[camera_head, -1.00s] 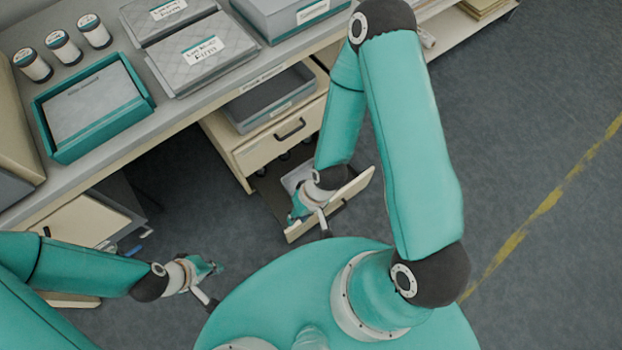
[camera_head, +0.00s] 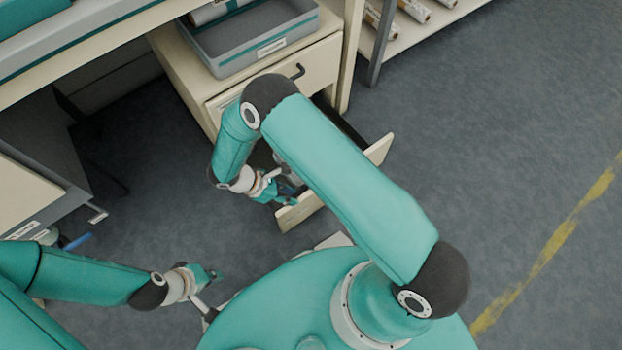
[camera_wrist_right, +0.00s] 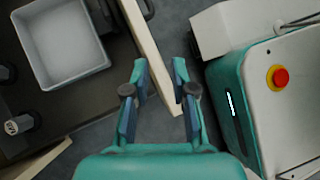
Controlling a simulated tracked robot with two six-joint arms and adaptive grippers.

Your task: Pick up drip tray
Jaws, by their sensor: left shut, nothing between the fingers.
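A pale grey, open rectangular tray (camera_wrist_right: 62,42), which looks like the drip tray, lies empty in the open drawer at the upper left of the right wrist view. In the head view my right arm mostly hides it. My right gripper (camera_wrist_right: 159,75) is open, with its fingers over the drawer's cream front panel (camera_wrist_right: 150,50), to the right of the tray and apart from it. I cannot tell whether the panel stands between the fingers. In the head view my right gripper (camera_head: 285,192) is at the drawer. My left gripper (camera_head: 215,276) is shut and empty over the floor.
Dark-capped items (camera_wrist_right: 18,124) lie left of and below the tray. A grey bin (camera_head: 250,45) stands on the cabinet above the drawer. A shelf with rolls (camera_head: 412,10) is at the back. Floor on the right is clear.

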